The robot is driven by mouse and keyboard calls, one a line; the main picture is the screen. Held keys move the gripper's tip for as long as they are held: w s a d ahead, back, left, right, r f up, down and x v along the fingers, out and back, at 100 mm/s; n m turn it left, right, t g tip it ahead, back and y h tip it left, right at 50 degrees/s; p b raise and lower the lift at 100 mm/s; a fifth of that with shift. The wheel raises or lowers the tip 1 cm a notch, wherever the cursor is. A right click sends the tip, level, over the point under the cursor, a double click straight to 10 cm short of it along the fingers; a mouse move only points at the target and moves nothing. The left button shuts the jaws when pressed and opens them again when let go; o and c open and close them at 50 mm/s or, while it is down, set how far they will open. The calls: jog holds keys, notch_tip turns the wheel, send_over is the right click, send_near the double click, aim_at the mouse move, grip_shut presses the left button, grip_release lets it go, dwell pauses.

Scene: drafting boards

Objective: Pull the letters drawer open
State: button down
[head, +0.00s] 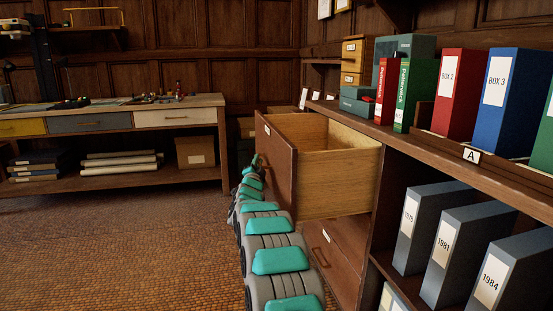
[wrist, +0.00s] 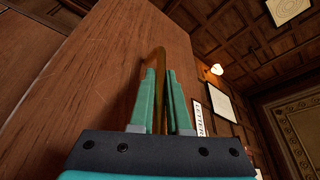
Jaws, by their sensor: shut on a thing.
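The letters drawer (head: 338,183) stands pulled well out of the wooden cabinet in the head view, its pale inside partly visible and no contents showing. Its dark front panel (wrist: 110,65) fills the left of the wrist view. A label reading LETTERS (wrist: 198,119) shows to the right of my fingers. My gripper (wrist: 160,75) is shut on the brass drawer handle (wrist: 161,55), with a green finger on each side of it. In the head view my arm reaches along the cabinet to the drawer front, and the grip itself is too small to see clearly.
A lower drawer (head: 335,250) is closed beneath. Binders, including a red one (head: 457,95) and a blue one (head: 505,100), stand on the cabinet top. Grey binders (head: 455,250) fill the shelf at right. A workbench (head: 110,113) stands at back left. The floor at left is clear.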

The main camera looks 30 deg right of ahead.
jog(key=shift+w+a, duration=0.2)
jog(key=shift+a, duration=0.55)
jog(key=shift+w+a, duration=0.2)
jog(key=shift+a, duration=0.55)
jog(key=shift+r, duration=0.1)
jog(key=c, duration=0.9)
grip_release()
jog(key=shift+b+v, duration=0.3)
jog(key=shift+v, duration=3.6)
